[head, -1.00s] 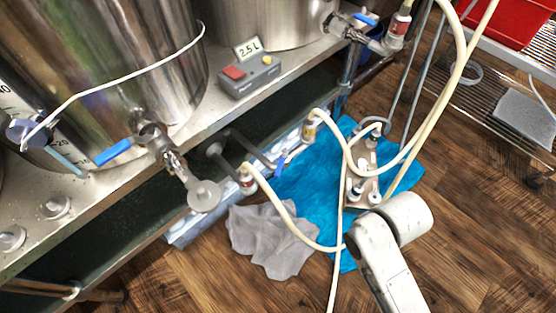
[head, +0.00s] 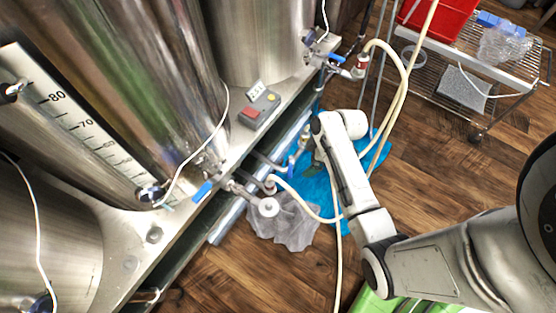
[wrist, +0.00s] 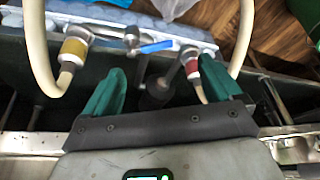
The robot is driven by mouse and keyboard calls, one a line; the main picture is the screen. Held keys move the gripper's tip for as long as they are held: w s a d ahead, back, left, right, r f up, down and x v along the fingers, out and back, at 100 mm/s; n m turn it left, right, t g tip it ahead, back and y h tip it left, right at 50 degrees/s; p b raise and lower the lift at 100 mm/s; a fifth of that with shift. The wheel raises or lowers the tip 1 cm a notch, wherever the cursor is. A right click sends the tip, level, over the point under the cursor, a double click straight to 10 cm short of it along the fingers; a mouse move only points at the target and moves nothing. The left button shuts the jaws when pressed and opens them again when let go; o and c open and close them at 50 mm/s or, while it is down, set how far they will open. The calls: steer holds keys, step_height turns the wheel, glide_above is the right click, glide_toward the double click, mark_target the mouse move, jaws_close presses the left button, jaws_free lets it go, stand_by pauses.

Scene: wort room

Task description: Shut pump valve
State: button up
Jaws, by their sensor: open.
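The pump valve has a blue lever (wrist: 157,46) on a metal fitting. In the wrist view the lever lies roughly crosswise, just beyond my fingertips and between their lines. In the head view it is a small blue spot (head: 291,163) left of my arm. The fingers look apart from the lever; the exact gap cannot be told. My arm hides most of the pump and the gripper in the head view.
A yellow-banded hose end (wrist: 72,50) and a red-banded one (wrist: 192,66) flank the valve. A steel kettle with another blue-handled valve (head: 202,191) stands left, near a controller box (head: 259,109). Grey cloth (head: 283,222) and a blue sheet (head: 317,190) lie on the floor.

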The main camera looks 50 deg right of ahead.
mark_target(291, 170)
steer(key=shift+n, duration=0.3)
steer(key=b+x, duration=0.1)
steer(key=x, duration=0.4)
steer(key=w+b+x, duration=0.1)
steer(key=b+x, duration=0.1)
steer(key=x, duration=0.3)
steer(key=shift+w+r, duration=0.15)
steer(key=shift+w, duration=0.05)
steer(key=c, duration=1.5)
